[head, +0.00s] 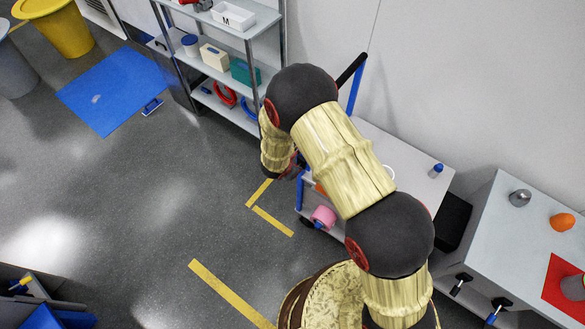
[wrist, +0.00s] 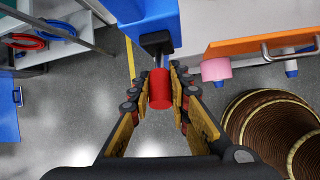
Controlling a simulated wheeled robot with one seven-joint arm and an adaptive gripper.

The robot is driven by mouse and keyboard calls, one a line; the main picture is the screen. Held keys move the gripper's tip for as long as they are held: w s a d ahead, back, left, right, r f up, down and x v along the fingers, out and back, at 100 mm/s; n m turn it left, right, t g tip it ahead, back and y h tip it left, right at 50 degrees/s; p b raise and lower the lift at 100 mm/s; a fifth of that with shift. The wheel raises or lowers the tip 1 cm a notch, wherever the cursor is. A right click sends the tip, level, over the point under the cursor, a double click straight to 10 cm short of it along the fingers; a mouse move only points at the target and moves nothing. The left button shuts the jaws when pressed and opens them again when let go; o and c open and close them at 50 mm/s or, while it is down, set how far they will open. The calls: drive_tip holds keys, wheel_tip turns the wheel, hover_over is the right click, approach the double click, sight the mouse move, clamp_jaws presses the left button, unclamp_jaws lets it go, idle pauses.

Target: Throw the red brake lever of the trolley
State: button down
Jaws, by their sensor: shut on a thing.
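The red brake lever (wrist: 160,92) shows in the wrist view as a short red cylinder on a dark stem under a blue block (wrist: 146,18) of the trolley. My gripper (wrist: 161,80) is shut on it, with one finger on each side of the red part. In the head view the trolley (head: 405,157) stands against the wall, with a pale top, blue posts and a black push bar. My arm covers part of the trolley there, and the lever cannot be made out. The wrist view also shows the trolley's orange panel (wrist: 255,46) with a metal handle.
A pink roll (head: 323,216) sits on the trolley's lower level. A metal shelf unit (head: 222,28) stands left of it, holding boxes and coiled hoses. A grey bench (head: 500,235) stands to the right. The floor at left is mostly clear, with yellow tape (head: 228,290) and a blue mat (head: 112,88).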

idle(0.3)
drive_tip(key=c, duration=1.7)
unclamp_jaws()
drive_tip(key=shift+o, duration=0.3)
drive_tip(key=v, duration=1.2)
drive_tip(key=shift+w+d, duration=0.1)
drive_tip(key=shift+w, duration=0.05)
